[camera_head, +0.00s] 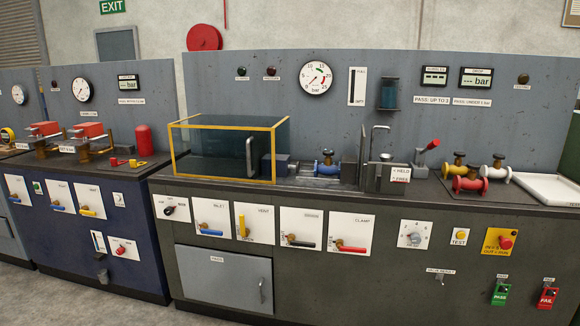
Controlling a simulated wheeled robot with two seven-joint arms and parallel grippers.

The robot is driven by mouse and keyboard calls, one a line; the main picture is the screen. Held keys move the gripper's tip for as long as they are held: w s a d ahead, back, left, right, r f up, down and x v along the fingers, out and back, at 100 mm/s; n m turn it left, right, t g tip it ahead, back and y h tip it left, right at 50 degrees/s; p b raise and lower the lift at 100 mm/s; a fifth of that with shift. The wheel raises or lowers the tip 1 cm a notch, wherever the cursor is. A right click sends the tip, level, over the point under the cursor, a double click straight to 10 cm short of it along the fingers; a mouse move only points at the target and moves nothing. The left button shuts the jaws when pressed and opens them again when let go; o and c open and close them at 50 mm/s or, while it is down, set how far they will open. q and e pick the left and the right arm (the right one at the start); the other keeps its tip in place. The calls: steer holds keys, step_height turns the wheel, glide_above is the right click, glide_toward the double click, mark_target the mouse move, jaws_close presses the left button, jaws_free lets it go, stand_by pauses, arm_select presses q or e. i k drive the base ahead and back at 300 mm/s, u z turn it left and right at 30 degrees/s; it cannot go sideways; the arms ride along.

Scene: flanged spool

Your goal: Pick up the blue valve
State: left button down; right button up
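The blue valve (328,168) has a blue body and a dark handwheel on top. It sits on the long grey test bench (400,203), just right of the yellow-framed clear box (225,148). A dark block (276,165) stands to its left and a grey upright block (349,170) close to its right. I cannot tell whether either block touches the valve. Neither of my grippers is in view.
Yellow (460,171), red (470,184) and white (496,172) flanged valves stand close together at the right, beside a white tray (549,188). A post (367,148) and fixture rise right of the blue valve. Levers line the bench front.

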mark_target(327, 168)
steer(key=u, duration=1)
steer(key=i, duration=1.1)
steer(key=u, duration=0.45)
steer(key=i, duration=1.2)
steer(key=z, duration=0.6)
